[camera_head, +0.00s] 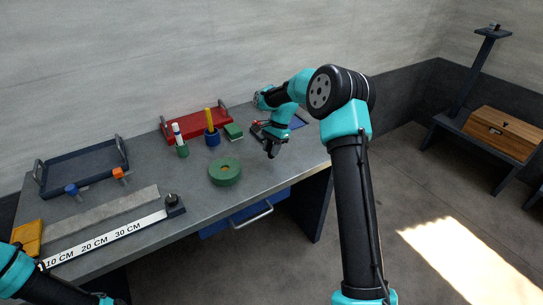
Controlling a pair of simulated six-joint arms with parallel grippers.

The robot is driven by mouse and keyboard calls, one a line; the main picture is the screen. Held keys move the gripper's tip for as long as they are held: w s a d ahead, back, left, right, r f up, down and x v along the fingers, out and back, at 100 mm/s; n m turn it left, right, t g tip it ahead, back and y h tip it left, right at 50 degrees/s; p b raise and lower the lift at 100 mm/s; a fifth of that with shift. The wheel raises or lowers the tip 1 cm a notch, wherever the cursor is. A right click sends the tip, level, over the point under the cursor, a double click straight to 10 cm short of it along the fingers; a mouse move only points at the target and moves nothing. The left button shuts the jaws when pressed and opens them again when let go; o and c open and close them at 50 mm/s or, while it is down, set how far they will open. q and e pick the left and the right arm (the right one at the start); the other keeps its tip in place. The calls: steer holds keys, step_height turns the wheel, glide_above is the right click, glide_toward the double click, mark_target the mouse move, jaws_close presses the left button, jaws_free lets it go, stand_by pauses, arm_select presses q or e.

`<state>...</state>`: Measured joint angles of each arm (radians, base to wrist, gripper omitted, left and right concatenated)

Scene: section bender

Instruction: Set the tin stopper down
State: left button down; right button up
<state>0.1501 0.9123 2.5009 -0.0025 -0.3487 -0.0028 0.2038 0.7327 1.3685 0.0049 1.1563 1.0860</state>
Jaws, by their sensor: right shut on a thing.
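My right gripper (271,146) is over the right part of the grey workbench (200,216), to the right of the green ring. It points down and is shut on a small dark grey thing, most likely the tin stopper, mostly hidden by the fingers. I cannot tell whether it touches the bench top. My left arm enters at the bottom left corner, and its gripper is not visible.
A green ring (226,173), blue holder (212,138), green block (233,131) and red tray (190,126) are nearby. A dark tray (84,184), grey bar (100,222) and ruler (107,240) are at left. A blue flat patch (298,122) lies behind my right gripper.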

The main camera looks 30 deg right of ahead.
steer(key=shift+f, duration=1.75)
steer(key=shift+f, duration=0.15)
steer(key=o, duration=0.9)
steer(key=v, duration=1.2)
